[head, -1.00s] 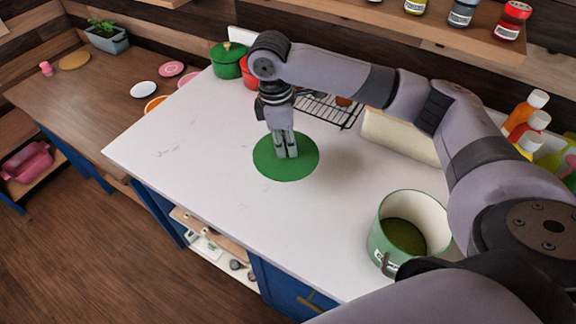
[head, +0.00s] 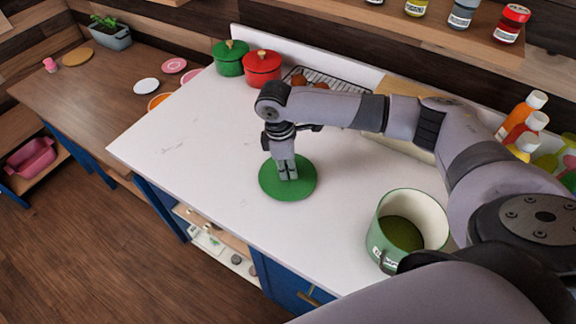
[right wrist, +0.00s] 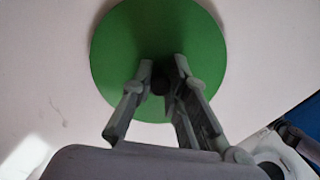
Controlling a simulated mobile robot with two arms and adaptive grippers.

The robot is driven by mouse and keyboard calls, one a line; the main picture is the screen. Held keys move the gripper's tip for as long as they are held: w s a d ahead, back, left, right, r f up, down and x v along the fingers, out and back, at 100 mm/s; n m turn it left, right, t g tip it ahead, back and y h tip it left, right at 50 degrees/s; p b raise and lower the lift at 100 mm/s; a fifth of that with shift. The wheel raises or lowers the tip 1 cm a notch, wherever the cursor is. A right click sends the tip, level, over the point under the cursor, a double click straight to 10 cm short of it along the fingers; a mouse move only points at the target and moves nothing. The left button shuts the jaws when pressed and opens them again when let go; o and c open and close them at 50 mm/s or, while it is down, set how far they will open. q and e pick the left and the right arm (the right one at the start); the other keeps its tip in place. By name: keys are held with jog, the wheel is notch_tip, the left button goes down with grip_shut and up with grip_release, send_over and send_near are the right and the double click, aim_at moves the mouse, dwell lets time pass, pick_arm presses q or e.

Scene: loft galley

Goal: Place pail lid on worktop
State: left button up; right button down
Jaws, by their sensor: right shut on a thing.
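The pail lid (head: 270,184) is a flat green disc over the white worktop (head: 190,130). My right gripper (head: 288,176) points down at the lid's middle and is shut on its small dark knob. The lid (right wrist: 195,40) and the gripper fingers (right wrist: 160,80) around the knob also show in the right wrist view. I cannot tell whether the lid touches the worktop or hovers just above it. The open green pail (head: 378,232) stands at the worktop's front right with dark green contents. My left gripper is out of view.
A green pot (head: 229,62), a red pot (head: 262,70) and a wire rack (head: 335,82) stand at the back. Orange bottles (head: 524,115) stand at the far right. The worktop left of the lid is clear.

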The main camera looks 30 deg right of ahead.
jog(key=c, duration=1.6)
grip_release()
jog(key=shift+o, duration=0.2)
notch_tip(320, 180, up, 12)
jog(key=a+b, duration=0.1)
jog(key=b, duration=0.1)
jog(key=shift+w+a+b, duration=0.15)
jog(key=shift+w+b, duration=0.15)
jog(key=shift+b, duration=0.1)
